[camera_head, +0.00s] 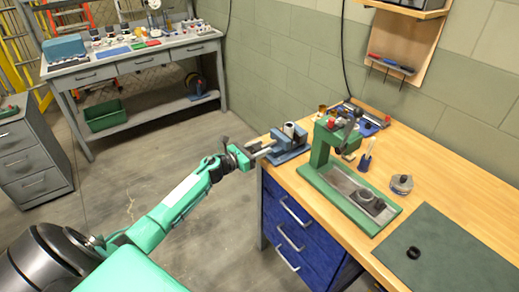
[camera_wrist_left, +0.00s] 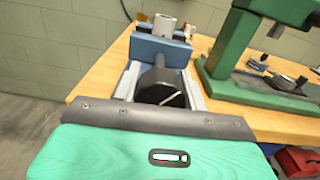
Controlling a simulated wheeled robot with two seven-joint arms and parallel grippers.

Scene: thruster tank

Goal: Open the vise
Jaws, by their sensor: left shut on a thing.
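The blue-grey vise (camera_head: 292,144) is mounted at the left corner of the wooden workbench. Its metal slide sticks out past the bench edge toward my left arm. In the left wrist view the blue vise body (camera_wrist_left: 165,50) lies straight ahead, with a pale cylinder (camera_wrist_left: 165,25) at its jaws. My left gripper (camera_head: 245,156) is at the outer end of the slide, shut on the vise handle. The handle is mostly hidden by the gripper, and its angle is hard to tell. The jaw gap is not clear. My right gripper is not in view.
A green press (camera_head: 322,145) stands right of the vise on the workbench (camera_head: 430,180). A dark mat (camera_head: 455,250) lies at the front right. Blue drawers (camera_head: 290,215) are below the bench. A grey table with small items stands at the back left; open floor lies between.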

